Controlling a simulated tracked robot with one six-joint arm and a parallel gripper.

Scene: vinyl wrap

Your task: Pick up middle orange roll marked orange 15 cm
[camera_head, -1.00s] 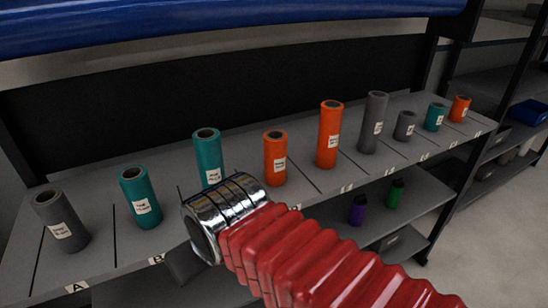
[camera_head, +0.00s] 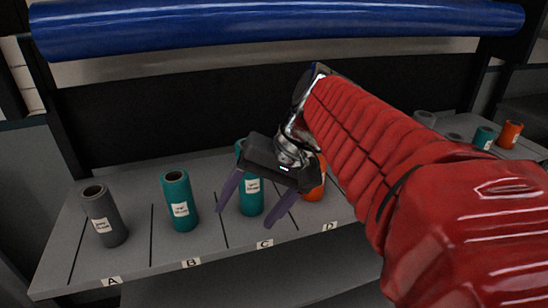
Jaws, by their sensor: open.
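An orange roll (camera_head: 316,190) with a white label stands upright in section D of the shelf, partly hidden by my gripper and red arm. A small orange roll (camera_head: 510,134) stands at the far right. The tall orange roll seen earlier is hidden behind my arm. The label writing is too small to read, so I cannot confirm which roll is 15 cm. My gripper (camera_head: 246,218) is open, fingers pointing down, with nothing gripped. In the picture its fingers straddle the teal roll (camera_head: 251,198) in section C, left of the orange roll. I cannot tell whether they touch it.
A grey roll (camera_head: 105,216) stands in section A and a teal roll (camera_head: 180,200) in section B. Another small teal roll (camera_head: 485,137) is at the right. A large blue roll (camera_head: 270,27) hangs across the top. The shelf (camera_head: 140,262) has bare strips between the rolls.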

